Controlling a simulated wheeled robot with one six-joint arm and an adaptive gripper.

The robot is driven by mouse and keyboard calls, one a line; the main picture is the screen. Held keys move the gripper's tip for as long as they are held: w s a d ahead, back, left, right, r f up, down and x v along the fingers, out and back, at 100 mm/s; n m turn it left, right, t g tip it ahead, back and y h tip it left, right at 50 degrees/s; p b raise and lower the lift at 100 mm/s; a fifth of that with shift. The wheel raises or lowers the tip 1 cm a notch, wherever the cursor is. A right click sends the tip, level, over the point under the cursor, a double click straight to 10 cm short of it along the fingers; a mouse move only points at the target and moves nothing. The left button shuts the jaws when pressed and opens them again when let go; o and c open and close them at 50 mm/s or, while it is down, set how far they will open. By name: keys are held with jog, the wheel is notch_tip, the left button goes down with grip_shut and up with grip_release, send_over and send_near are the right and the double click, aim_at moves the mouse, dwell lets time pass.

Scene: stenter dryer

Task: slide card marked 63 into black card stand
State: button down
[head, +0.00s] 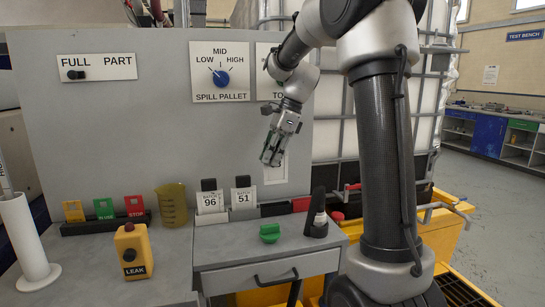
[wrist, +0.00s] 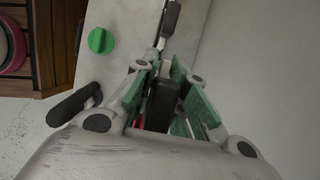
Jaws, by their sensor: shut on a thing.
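My gripper (head: 270,159) hangs in front of the grey panel, above and right of the standing cards. In the wrist view, its green-padded fingers (wrist: 163,78) are closed around a black grip piece (wrist: 164,102). This is likely the handle of the card marked 63; no number on it can be read. Card 96 (head: 210,201) and card 51 (head: 243,198) stand upright side by side on the worktop, each with a black top. A low dark piece (head: 274,209) right of card 51 may be part of the black card stand; its slots cannot be made out.
A green knob (head: 270,232) and a black cone-shaped object (head: 316,226) are in front. A red block (head: 300,204) sits behind them. Left are a yellow beaker (head: 172,204), a LEAK button box (head: 132,250) and a black rack (head: 105,226) with coloured cards.

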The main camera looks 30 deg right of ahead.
aim_at(271, 174)
dwell(0.3)
jog(key=shift+f, duration=2.9)
jog(key=shift+f, duration=2)
jog(key=c, duration=1.4)
grip_release()
jog(key=shift+o, duration=0.2)
jog(key=v, duration=1.2)
